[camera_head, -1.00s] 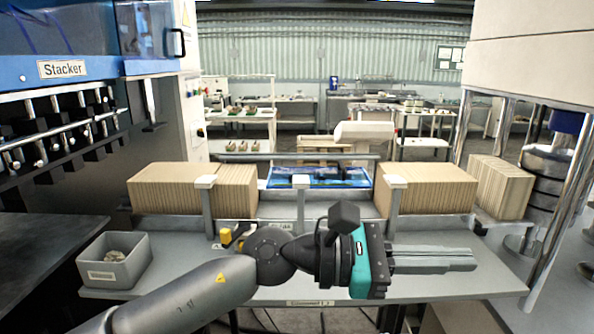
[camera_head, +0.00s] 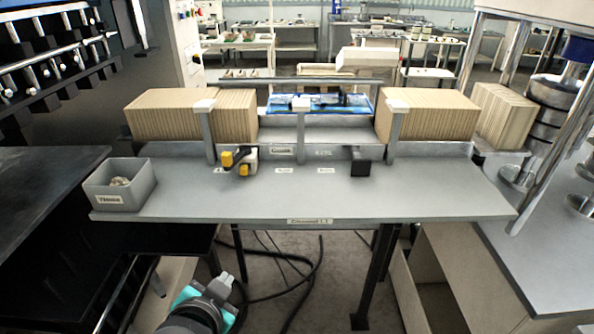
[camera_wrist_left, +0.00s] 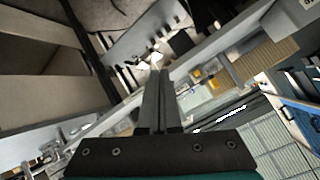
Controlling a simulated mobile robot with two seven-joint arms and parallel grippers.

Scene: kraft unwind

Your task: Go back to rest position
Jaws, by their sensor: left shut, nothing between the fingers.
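My left gripper (camera_head: 226,283) shows at the bottom of the head view, in front of the table and below its front edge, away from everything on it. In the left wrist view its two fingers (camera_wrist_left: 160,90) lie together with nothing between them. My right gripper is in neither view.
The grey table (camera_head: 400,196) has a mostly clear top. It bears a grey bin (camera_head: 120,186) at left, a yellow and black tool (camera_head: 240,160) and a black block (camera_head: 360,162). Stacks of brown boards (camera_head: 165,115) (camera_head: 435,115) stand behind. Cables (camera_head: 300,275) lie on the floor.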

